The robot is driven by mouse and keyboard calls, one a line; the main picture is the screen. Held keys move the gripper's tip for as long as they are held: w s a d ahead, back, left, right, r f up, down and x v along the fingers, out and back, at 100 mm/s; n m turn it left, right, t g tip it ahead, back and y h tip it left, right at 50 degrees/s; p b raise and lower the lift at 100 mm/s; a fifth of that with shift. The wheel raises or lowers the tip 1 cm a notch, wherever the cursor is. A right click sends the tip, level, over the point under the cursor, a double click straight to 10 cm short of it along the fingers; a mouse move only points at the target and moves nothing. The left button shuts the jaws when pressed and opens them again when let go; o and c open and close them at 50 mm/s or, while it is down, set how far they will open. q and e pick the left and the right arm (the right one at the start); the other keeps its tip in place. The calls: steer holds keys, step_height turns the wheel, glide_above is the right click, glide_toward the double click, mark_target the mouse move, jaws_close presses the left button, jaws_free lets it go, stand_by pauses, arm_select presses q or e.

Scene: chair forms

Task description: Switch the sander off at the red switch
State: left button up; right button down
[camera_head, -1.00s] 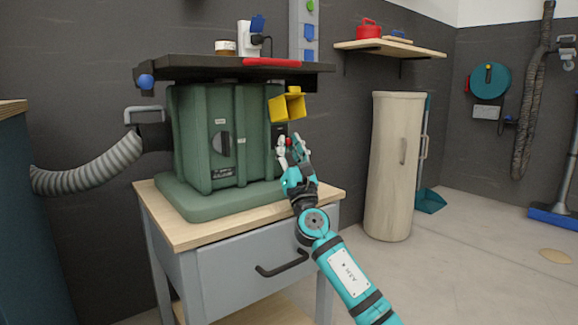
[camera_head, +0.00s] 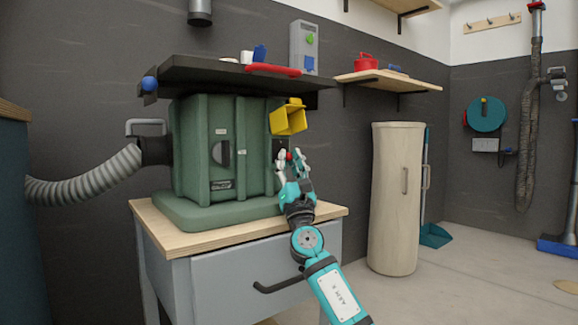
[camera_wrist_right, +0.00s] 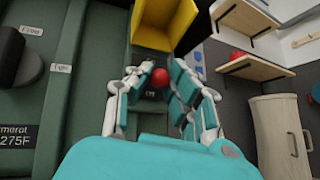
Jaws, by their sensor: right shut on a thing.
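The sander (camera_head: 200,175) is a dark green ribbed machine with a black table top (camera_head: 235,72), standing on a wooden-topped cabinet. The red switch (camera_head: 289,155) is a small round knob on its right side, under a yellow box-shaped hood (camera_head: 288,119). In the right wrist view the switch (camera_wrist_right: 160,77) shows between my fingers, with a dark plate below it. My right gripper (camera_head: 292,160) is at the switch, its fingers closed around the red knob; it also shows in the right wrist view (camera_wrist_right: 160,85). My left gripper is not in view.
A grey hose (camera_head: 85,180) runs into the sander's left side. The cabinet (camera_head: 225,285) has a black drawer handle. A tall beige bin (camera_head: 397,200) stands to the right under a shelf (camera_head: 388,81) holding a red container. The floor at right is mostly clear.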

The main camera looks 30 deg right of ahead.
steer(key=c, duration=1.2)
jaws_free()
